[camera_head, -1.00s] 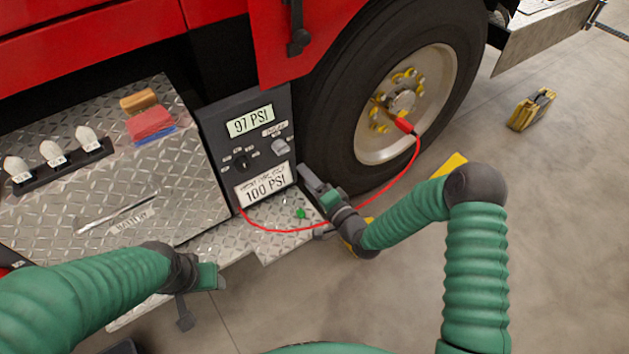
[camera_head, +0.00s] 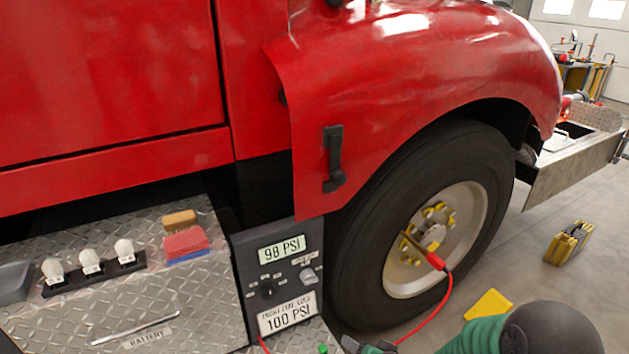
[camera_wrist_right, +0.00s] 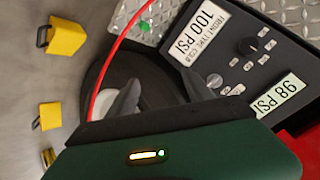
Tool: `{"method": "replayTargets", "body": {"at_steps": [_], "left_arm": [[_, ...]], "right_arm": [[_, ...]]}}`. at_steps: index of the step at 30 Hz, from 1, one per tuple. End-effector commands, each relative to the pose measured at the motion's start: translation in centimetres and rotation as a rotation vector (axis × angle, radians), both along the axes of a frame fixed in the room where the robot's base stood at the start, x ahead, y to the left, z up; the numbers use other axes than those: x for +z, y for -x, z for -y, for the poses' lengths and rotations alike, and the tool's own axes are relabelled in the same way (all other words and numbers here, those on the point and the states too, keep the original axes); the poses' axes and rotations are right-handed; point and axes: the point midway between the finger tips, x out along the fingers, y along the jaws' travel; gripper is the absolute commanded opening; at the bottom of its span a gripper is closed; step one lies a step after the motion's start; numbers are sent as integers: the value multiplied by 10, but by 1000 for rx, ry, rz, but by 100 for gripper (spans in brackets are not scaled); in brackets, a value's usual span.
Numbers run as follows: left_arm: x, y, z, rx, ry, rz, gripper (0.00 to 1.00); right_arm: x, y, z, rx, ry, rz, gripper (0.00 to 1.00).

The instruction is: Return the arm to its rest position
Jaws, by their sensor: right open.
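The pump panel (camera_head: 275,275) stands beside the wheel, its upper display (camera_head: 281,249) reading 98 PSI and its lower label reading 100 PSI. The red hose (camera_head: 432,308) runs from a red connector (camera_head: 435,261) at the wheel hub down out of the picture. My right arm (camera_head: 545,330) shows at the bottom right of the head view, with part of the right gripper low near the panel. In the right wrist view the right gripper (camera_wrist_right: 160,92) is open, with its fingers apart and nothing seen between them. The panel (camera_wrist_right: 245,60) and hose (camera_wrist_right: 101,75) also show there. My left gripper is out of view.
The truck's black tire (camera_head: 362,250) and red fender (camera_head: 430,70) stand close beyond the arm. A diamond-plate battery box (camera_head: 190,310) with several light bulbs and a sponge is at left.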

Motion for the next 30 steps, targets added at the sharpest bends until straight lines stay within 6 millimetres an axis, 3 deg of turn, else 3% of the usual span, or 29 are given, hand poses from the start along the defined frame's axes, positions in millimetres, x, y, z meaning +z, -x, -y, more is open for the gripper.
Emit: {"method": "replayTargets", "body": {"at_steps": [3, 6, 13, 14, 15, 20, 27, 30], "left_arm": [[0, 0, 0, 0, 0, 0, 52], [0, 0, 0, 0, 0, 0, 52], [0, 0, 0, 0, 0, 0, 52], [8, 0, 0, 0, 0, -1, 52], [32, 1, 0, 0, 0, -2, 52], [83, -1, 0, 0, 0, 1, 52], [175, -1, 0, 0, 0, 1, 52], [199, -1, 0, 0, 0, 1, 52]], "right_arm": [[17, 46, 38, 53, 271, -149, 60], [30, 89, 60, 92, 399, -275, 60], [61, 190, 74, 214, 488, -517, 60], [71, 200, 73, 230, 486, -539, 60], [94, 197, 74, 227, 487, -538, 60], [143, 196, 75, 226, 488, -539, 60], [234, 195, 75, 225, 488, -538, 60], [259, 195, 75, 225, 488, -538, 60]]}}
